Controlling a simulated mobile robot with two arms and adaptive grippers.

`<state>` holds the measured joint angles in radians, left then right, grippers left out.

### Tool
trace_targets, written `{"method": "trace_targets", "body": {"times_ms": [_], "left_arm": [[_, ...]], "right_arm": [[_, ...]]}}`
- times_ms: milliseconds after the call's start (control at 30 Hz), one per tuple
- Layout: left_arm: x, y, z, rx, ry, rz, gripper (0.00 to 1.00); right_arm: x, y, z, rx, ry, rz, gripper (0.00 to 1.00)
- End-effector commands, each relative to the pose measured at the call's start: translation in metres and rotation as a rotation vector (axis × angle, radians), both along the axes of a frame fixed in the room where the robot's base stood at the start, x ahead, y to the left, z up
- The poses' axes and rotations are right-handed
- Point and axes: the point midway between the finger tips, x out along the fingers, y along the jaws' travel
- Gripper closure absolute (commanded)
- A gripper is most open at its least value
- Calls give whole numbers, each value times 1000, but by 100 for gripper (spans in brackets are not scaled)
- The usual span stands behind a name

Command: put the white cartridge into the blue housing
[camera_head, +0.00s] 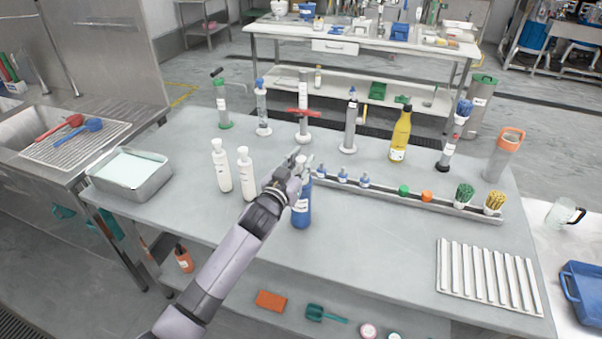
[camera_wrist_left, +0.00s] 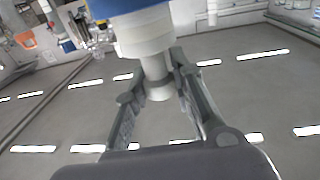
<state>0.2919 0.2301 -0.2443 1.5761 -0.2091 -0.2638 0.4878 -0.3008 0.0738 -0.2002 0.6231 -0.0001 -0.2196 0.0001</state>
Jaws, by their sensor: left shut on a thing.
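The blue housing (camera_head: 301,214) stands upright on the grey table, just right of my left forearm. My left gripper (camera_head: 302,160) is above the housing and shut on the white cartridge. In the left wrist view, the gripper's fingers (camera_wrist_left: 158,90) sit on either side of the cartridge's narrow white neck (camera_wrist_left: 155,68). The cartridge's wider white part meets the blue housing (camera_wrist_left: 140,25) at the top of that view. The cartridge's lower part is hidden, so how deep it sits cannot be told. My right gripper is out of view.
Two white bottles (camera_head: 246,174) stand left of the arm. A rack (camera_head: 395,197) with small caps and brushes is close on the right. Stands and a yellow bottle (camera_head: 400,138) are behind. A ribbed white mat (camera_head: 488,278) lies at front right; the front middle is clear.

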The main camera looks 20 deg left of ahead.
Motion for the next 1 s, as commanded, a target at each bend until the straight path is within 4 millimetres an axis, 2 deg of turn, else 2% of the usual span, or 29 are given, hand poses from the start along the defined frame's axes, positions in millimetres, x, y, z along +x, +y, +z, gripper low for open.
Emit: {"method": "trace_targets", "body": {"times_ms": [33,133,467,500,800,1000], "left_arm": [[-2,-1,-16,0,2,0,100],[-5,-2,-28,0,3,-1,100],[-5,-2,-28,-1,4,-1,100],[-5,-2,-28,0,4,-1,77],[-5,-2,-27,0,2,-1,58],[-5,-2,-26,0,2,-1,58]], "right_arm": [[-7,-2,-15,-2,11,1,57],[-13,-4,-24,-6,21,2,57],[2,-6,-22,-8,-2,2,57],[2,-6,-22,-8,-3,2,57],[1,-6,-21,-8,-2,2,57],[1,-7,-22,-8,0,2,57]]}}
